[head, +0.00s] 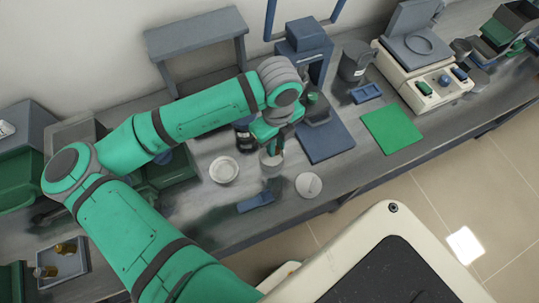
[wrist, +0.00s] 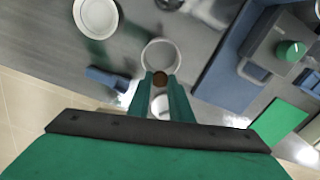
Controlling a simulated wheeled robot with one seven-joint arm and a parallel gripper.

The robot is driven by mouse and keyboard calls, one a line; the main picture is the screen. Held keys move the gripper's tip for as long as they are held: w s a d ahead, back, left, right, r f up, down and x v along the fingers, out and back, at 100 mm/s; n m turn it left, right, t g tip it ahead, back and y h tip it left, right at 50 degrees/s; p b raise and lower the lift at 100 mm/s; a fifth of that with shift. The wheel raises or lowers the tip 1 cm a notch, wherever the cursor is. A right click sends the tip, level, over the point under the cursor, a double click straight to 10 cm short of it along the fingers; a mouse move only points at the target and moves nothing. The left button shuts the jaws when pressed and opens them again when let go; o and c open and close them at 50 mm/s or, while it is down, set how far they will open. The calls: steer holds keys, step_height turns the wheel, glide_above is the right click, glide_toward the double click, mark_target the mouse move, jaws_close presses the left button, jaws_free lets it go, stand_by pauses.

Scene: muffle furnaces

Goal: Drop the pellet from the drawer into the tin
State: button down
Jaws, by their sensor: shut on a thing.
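My gripper (head: 272,147) is shut on a small brown pellet (wrist: 161,79), which shows between the fingertips in the wrist view (wrist: 160,84). The pale round tin (wrist: 148,47) is open at the top and stands just beyond the fingertips in that view. In the head view the tin (head: 270,166) is under my gripper, partly covered by the fingers. The pellet appears over the near part of the tin's rim; I cannot tell its exact height. I cannot clearly make out which part is the drawer.
A white dish (head: 224,170) stands left of the tin, and a pale round disc (head: 309,185) lies to its right. A blue piece (head: 256,202) lies near the bench's front edge. A blue press with its base plate (head: 326,142) stands close on the right, beside a green mat (head: 392,130).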

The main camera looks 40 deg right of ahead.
steer(key=shift+f, duration=2.35)
steer(key=c, duration=1.5)
jaws_free()
steer(key=shift+w, duration=0.1)
steer(key=shift+c, duration=0.2)
steer(key=shift+r, duration=0.4)
step_height(320, 180, up, 10)
